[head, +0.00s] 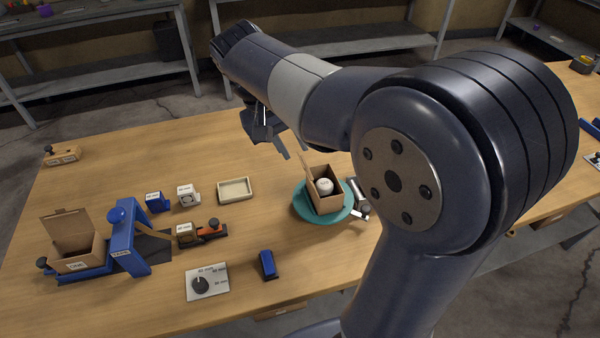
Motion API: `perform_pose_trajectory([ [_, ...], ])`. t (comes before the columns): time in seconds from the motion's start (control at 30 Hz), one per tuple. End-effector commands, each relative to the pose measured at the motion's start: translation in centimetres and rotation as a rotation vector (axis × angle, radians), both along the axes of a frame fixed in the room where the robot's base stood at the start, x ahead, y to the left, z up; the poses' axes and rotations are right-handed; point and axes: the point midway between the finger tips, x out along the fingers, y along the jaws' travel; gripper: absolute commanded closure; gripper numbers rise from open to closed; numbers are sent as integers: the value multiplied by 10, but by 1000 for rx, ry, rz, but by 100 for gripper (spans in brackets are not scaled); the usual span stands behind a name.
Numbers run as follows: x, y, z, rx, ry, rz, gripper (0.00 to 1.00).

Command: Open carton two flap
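A small brown carton (329,203) stands on a round teal turntable (305,214) right of the middle of the table. Its top is open, with one flap raised on its left side, and a white round thing (324,185) sits inside. A second brown carton (78,262) stands in a blue fixture at the far left with its back flap upright. I cannot read which carton is number two. My gripper (268,135) hangs above the table, up and left of the turntable carton and apart from it. Its fingers are dark and partly hidden by my arm, so their opening is unclear.
A blue press-like fixture (124,250) stands beside the left carton. Several small blocks, a shallow tray (235,190), a dial plate (206,282) and a blue block (268,264) lie mid-table. A silver device (356,190) is right of the turntable. The back middle is clear.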

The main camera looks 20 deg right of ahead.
Motion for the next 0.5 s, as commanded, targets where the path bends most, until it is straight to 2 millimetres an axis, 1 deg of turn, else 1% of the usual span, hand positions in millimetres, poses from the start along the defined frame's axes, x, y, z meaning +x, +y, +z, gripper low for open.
perform_pose_trajectory([
  [0.03, -1, -4, -10, -1, 5, -3, 75],
  [0.1, -1, -9, -23, -1, 6, -4, 75],
  [0.3, -1, -21, -58, 1, 4, -4, 75],
  [0.4, -1, -25, -70, 1, 4, -4, 75],
  [0.5, -1, -28, -79, 2, 3, -4, 75],
])
